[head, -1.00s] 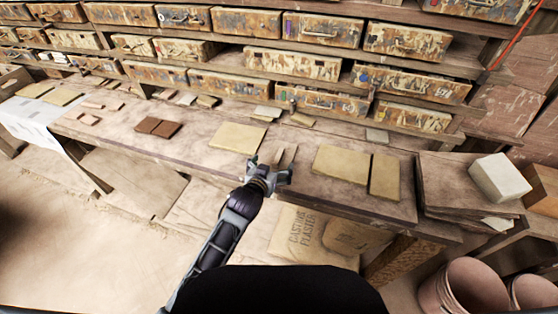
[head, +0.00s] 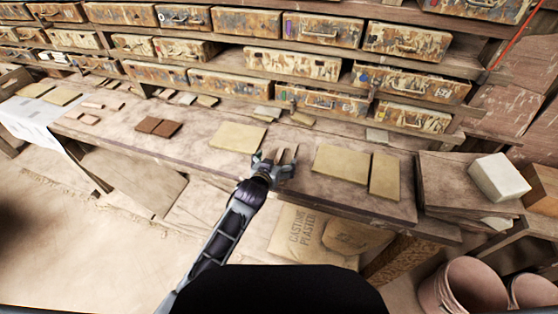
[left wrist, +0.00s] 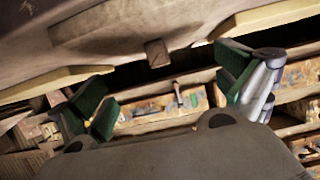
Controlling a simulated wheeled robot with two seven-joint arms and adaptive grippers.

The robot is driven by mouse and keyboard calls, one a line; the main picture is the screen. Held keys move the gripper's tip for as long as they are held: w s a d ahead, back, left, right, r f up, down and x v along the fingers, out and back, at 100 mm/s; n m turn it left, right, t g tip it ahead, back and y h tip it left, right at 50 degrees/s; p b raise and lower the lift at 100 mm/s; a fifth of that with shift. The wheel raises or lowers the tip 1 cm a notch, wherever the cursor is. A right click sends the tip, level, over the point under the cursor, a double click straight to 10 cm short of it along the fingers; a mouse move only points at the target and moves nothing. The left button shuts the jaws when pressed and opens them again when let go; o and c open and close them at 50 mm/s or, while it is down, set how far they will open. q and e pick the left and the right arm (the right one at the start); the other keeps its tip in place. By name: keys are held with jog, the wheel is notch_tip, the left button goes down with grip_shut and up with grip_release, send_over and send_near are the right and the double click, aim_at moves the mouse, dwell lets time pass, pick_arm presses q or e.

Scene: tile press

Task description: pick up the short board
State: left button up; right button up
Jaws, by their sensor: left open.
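A short narrow brown board (head: 281,155) lies near the front edge of the workbench (head: 200,165), between two larger tan boards. My left gripper (head: 273,162) is at the bench edge beside it, fingers spread and partly covering it. In the left wrist view the gripper (left wrist: 172,92) is open and empty. The small brown end of the board (left wrist: 157,53) shows between and beyond the two fingers, apart from both. My right gripper is not in view.
A tan board (head: 238,137) lies left of the gripper. A larger tan board (head: 341,163) and a narrower one (head: 385,177) lie to its right. Red-brown tiles (head: 158,127) lie further left. A white block (head: 499,177) stands far right. Drawers line the back.

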aim_at(279, 156)
pick_arm(q)
jog(key=shift+a+p+x, duration=0.1)
jog(key=shift+p+x, duration=0.1)
jog(key=shift+x, duration=1.05)
jog(key=shift+a+p+x, duration=0.15)
jog(key=shift+x, duration=1.1)
jog(key=shift+f, duration=0.1)
jog(key=shift+d, duration=0.1)
jog(key=c, duration=0.9)
jog(key=shift+c, duration=0.2)
notch_tip(279, 156, up, 10)
jog(key=shift+f+b, duration=0.1)
jog(key=shift+b, duration=0.2)
